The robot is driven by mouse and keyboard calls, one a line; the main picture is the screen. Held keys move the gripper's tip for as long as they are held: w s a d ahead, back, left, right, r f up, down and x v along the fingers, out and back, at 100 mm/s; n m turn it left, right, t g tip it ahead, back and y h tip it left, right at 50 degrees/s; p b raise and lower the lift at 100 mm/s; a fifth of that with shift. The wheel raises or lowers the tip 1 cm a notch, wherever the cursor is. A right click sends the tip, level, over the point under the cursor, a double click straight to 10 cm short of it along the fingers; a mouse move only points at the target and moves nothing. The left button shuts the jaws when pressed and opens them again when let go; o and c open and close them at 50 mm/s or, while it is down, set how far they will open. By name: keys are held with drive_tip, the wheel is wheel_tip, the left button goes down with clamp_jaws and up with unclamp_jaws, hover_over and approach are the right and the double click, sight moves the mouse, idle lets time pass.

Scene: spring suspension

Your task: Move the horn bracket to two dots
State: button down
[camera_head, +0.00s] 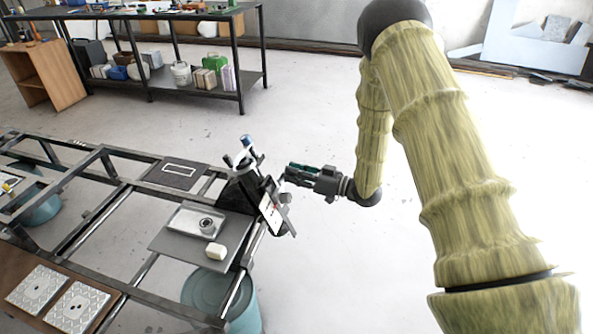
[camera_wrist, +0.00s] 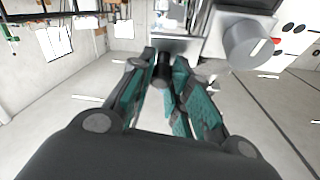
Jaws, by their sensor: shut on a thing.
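My gripper (camera_head: 288,174) reaches in from the right to a dark stand at the end of the metal frame. In the wrist view my gripper (camera_wrist: 167,88) has its green-padded fingers closed at the tips on a small dark round part (camera_wrist: 163,66). This part meets a grey metal piece (camera_wrist: 175,45), which may be the horn bracket; I cannot tell its full shape. A tilted white panel (camera_head: 271,212) with dark and red marks faces right below my gripper. The panel also shows at the wrist view's upper right (camera_wrist: 292,42), with black dots and a red mark.
A grey cylinder (camera_wrist: 248,42) stands close right of the fingertips. A grey board (camera_head: 180,242) left of the stand holds a metal plate (camera_head: 196,222) and a pale block (camera_head: 216,252). A blue drum (camera_head: 207,290) is underneath. Open floor lies right of the frame.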

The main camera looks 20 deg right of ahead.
drive_tip(key=shift+s+d+f, duration=0.15)
drive_tip(key=shift+d+f, duration=0.05)
drive_tip(key=shift+f, duration=0.45)
drive_tip(key=shift+r, duration=0.1)
drive_tip(key=c, duration=1.3)
unclamp_jaws()
drive_tip(key=shift+c, duration=0.2)
drive_tip(key=v, duration=1.2)
